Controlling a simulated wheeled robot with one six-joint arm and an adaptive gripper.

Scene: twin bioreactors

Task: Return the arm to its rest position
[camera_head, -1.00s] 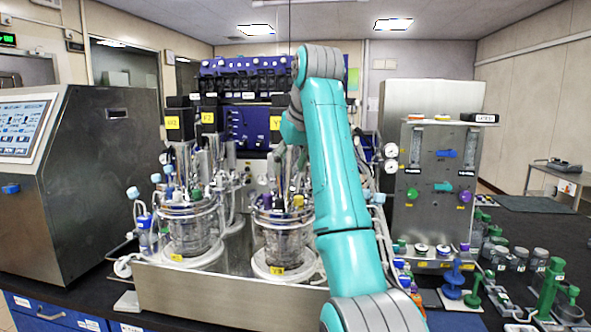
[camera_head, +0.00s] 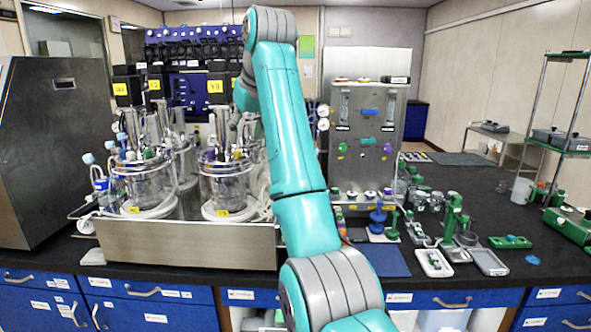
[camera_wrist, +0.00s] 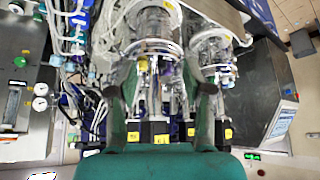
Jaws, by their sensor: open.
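My teal arm (camera_head: 290,140) rises from the bottom of the head view and bends over at the top, with its far end going down behind the upper link near the bioreactors. My gripper is hidden there in the head view. In the wrist view my gripper (camera_wrist: 160,92) has its two dark fingers spread wide apart, with nothing held between them. Beyond the fingers are the two glass bioreactor vessels; in the head view, the left vessel (camera_head: 142,185) and the right vessel (camera_head: 226,185) stand upright in a steel tray (camera_head: 185,246).
A steel gas panel (camera_head: 365,130) stands right of my arm. A large steel cabinet (camera_head: 55,150) is at left. Small bottles, green stands and white trays (camera_head: 433,262) lie on the black bench (camera_head: 500,215). Tubing hangs close around my gripper in the wrist view.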

